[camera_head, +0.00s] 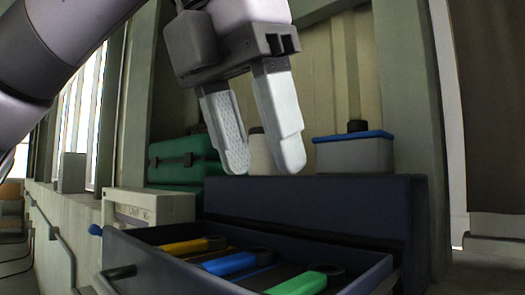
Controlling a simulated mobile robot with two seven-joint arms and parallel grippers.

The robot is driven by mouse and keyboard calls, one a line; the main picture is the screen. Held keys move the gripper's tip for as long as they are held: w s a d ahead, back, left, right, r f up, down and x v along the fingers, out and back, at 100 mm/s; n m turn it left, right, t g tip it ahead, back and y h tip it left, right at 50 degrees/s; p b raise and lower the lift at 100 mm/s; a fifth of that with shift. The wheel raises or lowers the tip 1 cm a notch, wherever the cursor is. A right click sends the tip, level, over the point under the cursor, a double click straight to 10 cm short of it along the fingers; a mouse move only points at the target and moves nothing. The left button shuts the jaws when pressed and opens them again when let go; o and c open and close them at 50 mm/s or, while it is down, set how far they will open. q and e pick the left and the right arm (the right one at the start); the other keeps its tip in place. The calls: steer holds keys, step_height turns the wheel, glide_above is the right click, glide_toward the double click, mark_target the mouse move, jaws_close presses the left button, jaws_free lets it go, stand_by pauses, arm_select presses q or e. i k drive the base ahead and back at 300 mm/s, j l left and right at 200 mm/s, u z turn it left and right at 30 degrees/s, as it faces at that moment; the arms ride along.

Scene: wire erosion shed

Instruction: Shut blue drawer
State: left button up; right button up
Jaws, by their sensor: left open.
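The blue drawer (345,284) is pulled out from a dark blue cabinet (330,205) at the bottom middle of the head view. The drawer's lower part is cut off by the picture's edge. My right gripper is out of view.
Behind the cabinet stand a green case (183,160), a pale cylindrical thing (261,154) and a grey box with a blue lid (354,152). A whitish box (148,207) is left of the drawer. A rail (60,240) runs along the left wall.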

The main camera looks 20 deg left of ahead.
mark_target(130, 260)
steer(key=k, duration=1)
